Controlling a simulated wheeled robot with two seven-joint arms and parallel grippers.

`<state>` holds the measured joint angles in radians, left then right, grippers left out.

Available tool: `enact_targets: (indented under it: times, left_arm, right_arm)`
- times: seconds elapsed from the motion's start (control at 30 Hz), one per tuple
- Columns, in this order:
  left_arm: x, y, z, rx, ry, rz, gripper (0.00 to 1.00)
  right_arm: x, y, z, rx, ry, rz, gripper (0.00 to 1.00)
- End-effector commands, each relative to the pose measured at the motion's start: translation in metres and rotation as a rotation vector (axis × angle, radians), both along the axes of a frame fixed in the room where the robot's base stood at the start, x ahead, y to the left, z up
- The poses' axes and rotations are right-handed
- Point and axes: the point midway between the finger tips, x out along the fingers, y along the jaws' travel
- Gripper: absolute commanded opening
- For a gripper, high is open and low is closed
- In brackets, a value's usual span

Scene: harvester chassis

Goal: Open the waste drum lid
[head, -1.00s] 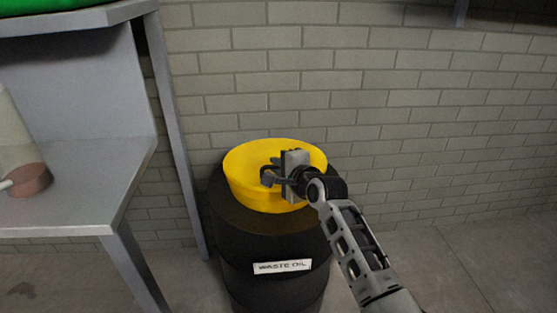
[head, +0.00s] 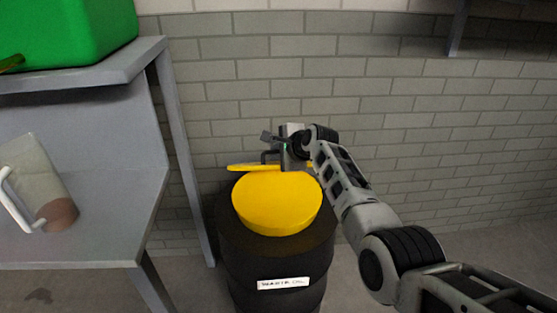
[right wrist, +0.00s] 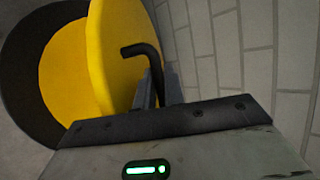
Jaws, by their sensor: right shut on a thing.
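The waste drum (head: 268,258) is black with a white "WASTE OIL" label and stands on the floor near the brick wall. Its yellow round top (head: 277,208) shows in front. The yellow lid (head: 243,168) is tilted up behind it and shows as a thin strip. In the right wrist view the lid (right wrist: 112,55) stands at an angle off the yellow top (right wrist: 65,70). A bent black handle (right wrist: 146,62) sticks out from the lid. My right gripper (head: 275,147) is shut on the handle at the raised lid; its fingers are partly hidden. My left gripper is not in view.
A grey metal bench (head: 110,238) stands left of the drum, its leg close to it. A clear jug (head: 40,180) with brown liquid sits on it. A green container (head: 75,40) is on the upper shelf. The brick wall is close behind the lid; floor at right is open.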

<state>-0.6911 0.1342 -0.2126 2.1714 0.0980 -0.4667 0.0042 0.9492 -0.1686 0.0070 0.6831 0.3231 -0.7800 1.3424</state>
Motion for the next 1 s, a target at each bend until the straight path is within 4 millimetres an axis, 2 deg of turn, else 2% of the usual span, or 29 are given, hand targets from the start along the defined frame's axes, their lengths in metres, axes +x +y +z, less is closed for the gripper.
enact_targets:
  times: [0.53,0.57,1.0]
  left_arm:
    - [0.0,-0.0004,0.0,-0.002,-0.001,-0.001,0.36]
    - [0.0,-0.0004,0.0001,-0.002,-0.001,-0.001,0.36]
    - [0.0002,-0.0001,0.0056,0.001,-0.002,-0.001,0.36]
  right_arm:
    - [0.005,0.0001,0.0061,0.0,-0.006,0.0,0.0]
    - [0.005,0.0001,0.006,0.0,-0.006,-0.001,0.19]
    - [0.0009,-0.0022,0.0094,0.0,-0.004,0.0,0.2]
